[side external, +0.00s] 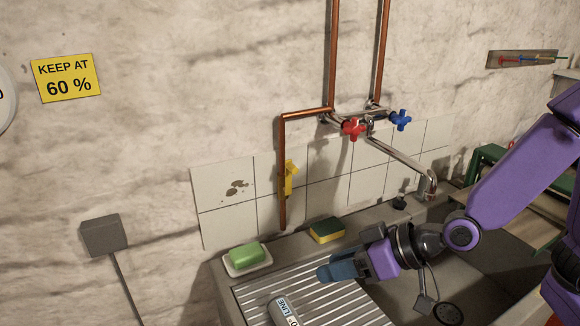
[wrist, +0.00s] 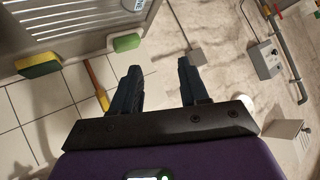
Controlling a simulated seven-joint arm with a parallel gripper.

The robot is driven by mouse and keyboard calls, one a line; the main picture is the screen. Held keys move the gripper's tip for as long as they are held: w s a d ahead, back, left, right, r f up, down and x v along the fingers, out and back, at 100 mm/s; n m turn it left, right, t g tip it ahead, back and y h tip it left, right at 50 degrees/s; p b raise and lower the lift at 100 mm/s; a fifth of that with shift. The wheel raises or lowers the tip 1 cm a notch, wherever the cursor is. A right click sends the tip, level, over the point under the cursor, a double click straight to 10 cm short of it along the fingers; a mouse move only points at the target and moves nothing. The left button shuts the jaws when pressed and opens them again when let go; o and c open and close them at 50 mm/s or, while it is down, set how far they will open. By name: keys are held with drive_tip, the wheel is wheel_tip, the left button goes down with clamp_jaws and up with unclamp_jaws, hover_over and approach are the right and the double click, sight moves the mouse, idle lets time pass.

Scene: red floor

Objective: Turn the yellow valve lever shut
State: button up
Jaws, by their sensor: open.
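The yellow valve lever (side external: 290,178) sits on the lower part of a vertical copper pipe (side external: 283,142) against the tiled wall. It looks upright, roughly along the pipe. In the wrist view the lever (wrist: 102,98) shows left of my fingers, partly hidden by the near finger. My gripper (side external: 325,272) is over the ribbed drainboard, in front of the lever and apart from it. In the wrist view the two fingers of my gripper (wrist: 160,68) are spread with nothing between them.
A green soap on a dish (side external: 247,256) and a yellow-green sponge (side external: 326,230) lie on the ledge below the pipe. A labelled object (side external: 283,308) lies on the drainboard (side external: 340,308). Red (side external: 353,128) and blue (side external: 401,120) taps are at upper right, above the spout (side external: 400,160).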

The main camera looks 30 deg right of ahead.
drive_tip(key=w+r+m+t+h, duration=0.1)
drive_tip(key=w+m+t+h, duration=0.3)
drive_tip(key=w, duration=0.4)
drive_tip(key=m+t+h, duration=0.3)
drive_tip(key=t+h, duration=0.1)
drive_tip(key=t, duration=0.2)
approach(289, 165)
drive_tip(key=w, duration=0.7)
drive_tip(key=w+f, duration=0.1)
drive_tip(key=w, duration=0.2)
drive_tip(key=shift+w+d, duration=0.3)
drive_tip(key=shift+d, duration=0.05)
clamp_jaws()
